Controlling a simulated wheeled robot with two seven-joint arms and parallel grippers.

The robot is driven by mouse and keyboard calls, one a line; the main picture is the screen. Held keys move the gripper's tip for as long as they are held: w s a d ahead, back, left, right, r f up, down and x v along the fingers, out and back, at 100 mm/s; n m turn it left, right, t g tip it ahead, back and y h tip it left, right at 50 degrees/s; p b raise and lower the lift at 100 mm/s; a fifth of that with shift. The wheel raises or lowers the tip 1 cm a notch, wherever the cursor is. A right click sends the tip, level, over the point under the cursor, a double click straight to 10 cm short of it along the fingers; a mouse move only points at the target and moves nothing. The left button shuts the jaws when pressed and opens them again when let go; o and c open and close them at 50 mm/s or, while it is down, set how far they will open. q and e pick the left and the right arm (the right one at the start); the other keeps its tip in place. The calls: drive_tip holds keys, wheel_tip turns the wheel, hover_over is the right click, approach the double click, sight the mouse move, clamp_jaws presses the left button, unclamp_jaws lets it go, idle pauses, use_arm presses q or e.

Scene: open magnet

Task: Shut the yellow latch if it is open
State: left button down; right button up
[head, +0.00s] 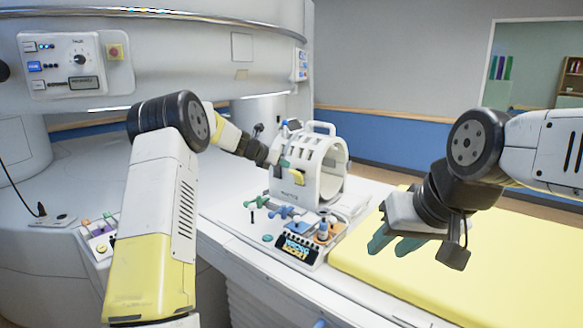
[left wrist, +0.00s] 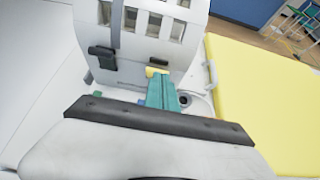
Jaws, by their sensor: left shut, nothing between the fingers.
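The white head coil (head: 302,172) stands on the bench, with the yellow latch (head: 296,176) low on its near side. The latch also shows in the left wrist view (left wrist: 154,72), just past my fingertips and partly hidden by them. I cannot tell whether the latch is open or shut. My left gripper (head: 285,163) is shut and empty, its green fingertips (left wrist: 163,92) at or very near the latch; contact is unclear. My right gripper (head: 393,244) is open and empty above the yellow pad, away from the coil.
A small tray (head: 297,250) with blue and orange parts, and a green T-shaped piece (head: 256,203), lie in front of the coil. The yellow padded table (head: 460,285) fills the right. The scanner's control panel (head: 78,62) is at the upper left.

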use_arm(q)
drive_tip(key=shift+v, duration=1.85)
